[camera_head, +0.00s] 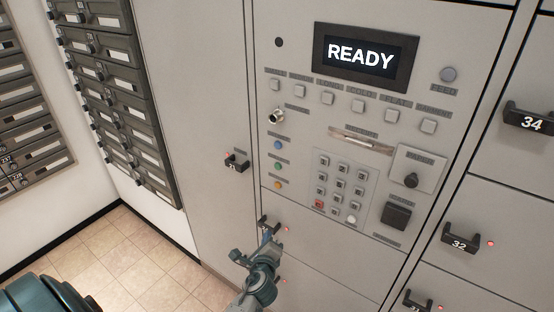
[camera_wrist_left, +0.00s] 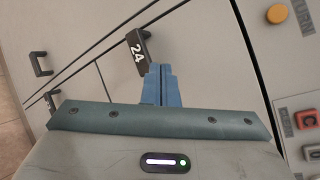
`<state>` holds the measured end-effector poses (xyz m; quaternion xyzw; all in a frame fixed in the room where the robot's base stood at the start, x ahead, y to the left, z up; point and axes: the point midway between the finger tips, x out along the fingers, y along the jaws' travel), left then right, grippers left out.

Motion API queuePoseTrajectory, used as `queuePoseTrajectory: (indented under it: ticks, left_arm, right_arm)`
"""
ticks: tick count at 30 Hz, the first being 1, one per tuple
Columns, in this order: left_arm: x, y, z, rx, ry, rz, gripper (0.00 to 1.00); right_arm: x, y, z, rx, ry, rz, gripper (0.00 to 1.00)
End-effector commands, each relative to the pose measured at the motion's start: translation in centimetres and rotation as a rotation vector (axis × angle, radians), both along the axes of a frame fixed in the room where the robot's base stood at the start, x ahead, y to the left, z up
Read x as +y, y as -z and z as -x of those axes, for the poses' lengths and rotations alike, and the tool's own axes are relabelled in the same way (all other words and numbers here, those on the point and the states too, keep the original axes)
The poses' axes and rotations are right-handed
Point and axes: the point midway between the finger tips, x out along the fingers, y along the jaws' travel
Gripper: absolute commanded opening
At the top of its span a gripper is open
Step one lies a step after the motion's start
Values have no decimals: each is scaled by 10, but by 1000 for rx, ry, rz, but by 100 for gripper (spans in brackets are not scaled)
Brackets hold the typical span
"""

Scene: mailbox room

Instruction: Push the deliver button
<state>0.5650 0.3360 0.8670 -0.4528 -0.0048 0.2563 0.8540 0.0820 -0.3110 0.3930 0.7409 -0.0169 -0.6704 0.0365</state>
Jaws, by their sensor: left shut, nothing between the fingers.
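The grey control panel (camera_head: 340,130) has a column of small round buttons on its left: a blue button (camera_head: 278,145), a green button (camera_head: 278,166) and an orange button (camera_head: 277,184). Their labels are too small to read in the head view, so I cannot tell which is the deliver button. The orange button also shows at the top right of the left wrist view (camera_wrist_left: 277,14), beside a partly cut label ending in "URN". My left gripper (camera_head: 267,235) is shut and empty below these buttons. Its blue fingertips (camera_wrist_left: 162,84) are close to the black handle marked 24 (camera_wrist_left: 138,48).
A screen (camera_head: 360,58) reads READY. A keypad (camera_head: 335,185) with a red key (camera_head: 319,204) is right of the coloured buttons. Locker handles stick out, including 34 (camera_head: 530,120) and 32 (camera_head: 459,240). Mailboxes (camera_head: 115,85) line the left wall; tiled floor (camera_head: 130,260) is open below.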

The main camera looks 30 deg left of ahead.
Motion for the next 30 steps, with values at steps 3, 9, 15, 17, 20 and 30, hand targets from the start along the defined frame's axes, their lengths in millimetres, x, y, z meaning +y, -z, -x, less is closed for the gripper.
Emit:
queuePoseTrajectory:
  ticks: [3,9,15,17,20,30]
  left_arm:
    - [6,-89,-5,-77,-24,-206,0]
    - [15,-204,11,-158,-119,-490,0]
    - [20,-261,30,-190,-198,-631,0]
    - [21,-268,33,-193,-209,-648,0]
    - [21,-272,34,-193,-216,-659,0]
    - [21,-271,32,-194,-214,-657,0]
  right_arm:
    - [-2,-4,0,0,-1,2,36]
    - [-2,-8,-1,-1,-1,2,36]
    - [-2,-9,0,-1,-1,2,36]
    - [-2,-9,-1,-1,-1,2,36]
    - [-2,-9,0,-1,-1,2,36]
    - [3,-8,0,0,1,-3,36]
